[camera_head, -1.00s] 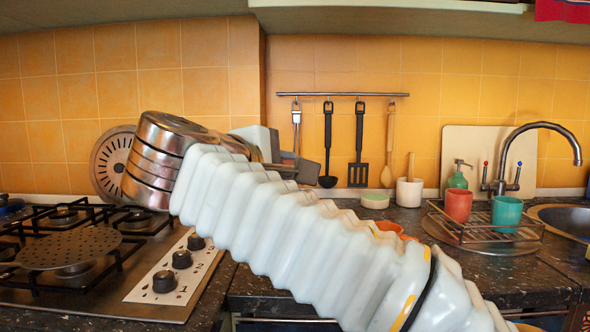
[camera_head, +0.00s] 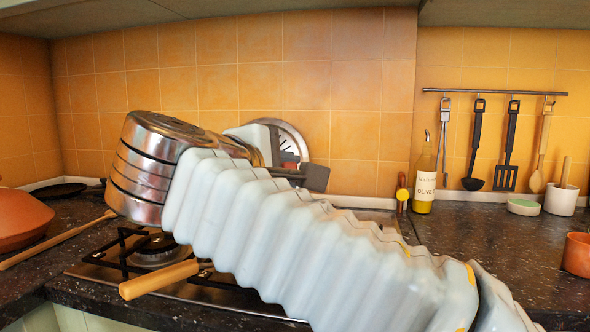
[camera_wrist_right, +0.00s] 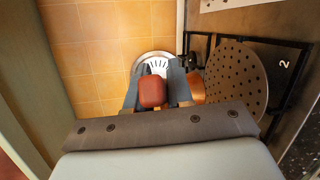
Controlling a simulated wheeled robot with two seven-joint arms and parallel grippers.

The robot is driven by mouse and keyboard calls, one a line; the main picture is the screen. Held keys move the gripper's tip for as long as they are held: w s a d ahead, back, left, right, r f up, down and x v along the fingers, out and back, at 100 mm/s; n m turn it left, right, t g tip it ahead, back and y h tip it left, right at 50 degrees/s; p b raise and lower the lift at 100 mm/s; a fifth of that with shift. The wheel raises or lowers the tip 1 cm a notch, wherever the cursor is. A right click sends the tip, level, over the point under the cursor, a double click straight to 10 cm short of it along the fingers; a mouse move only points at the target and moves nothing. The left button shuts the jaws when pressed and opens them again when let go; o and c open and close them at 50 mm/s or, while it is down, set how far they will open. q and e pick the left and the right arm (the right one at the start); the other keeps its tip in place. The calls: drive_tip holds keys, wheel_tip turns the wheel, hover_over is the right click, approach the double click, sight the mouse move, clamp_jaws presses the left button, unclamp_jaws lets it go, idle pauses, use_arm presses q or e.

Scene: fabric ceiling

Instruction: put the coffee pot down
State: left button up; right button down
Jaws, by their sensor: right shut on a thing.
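My right arm crosses the camera_head view from the lower right, and its gripper (camera_head: 312,177) is at the far end, in front of the tiled wall. In the right wrist view the gripper (camera_wrist_right: 153,90) is shut on a red-brown, rounded handle end, apparently the coffee pot (camera_wrist_right: 152,92). A copper-coloured part beside the right finger may be the pot's body. My arm and gripper hide most of the pot, so its height above the stove (camera_head: 90,270) cannot be told. My left gripper is out of view.
A perforated round plate (camera_wrist_right: 235,78) lies on the stove. A slotted metal disc (camera_head: 296,140) leans on the wall. A wooden handle (camera_head: 160,279) sticks out at the stove's front. An orange lid-like vessel (camera_head: 20,218) stands left; an oil bottle (camera_head: 425,180) stands right.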

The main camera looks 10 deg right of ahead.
idle(0.3)
wheel_tip(320, 180, down, 6)
drive_tip(key=b, duration=0.4)
drive_tip(key=shift+f+b, duration=0.4)
drive_tip(key=shift+b, duration=0.05)
idle(0.5)
drive_tip(key=c, duration=0.9)
unclamp_jaws()
drive_tip(key=shift+f, duration=0.1)
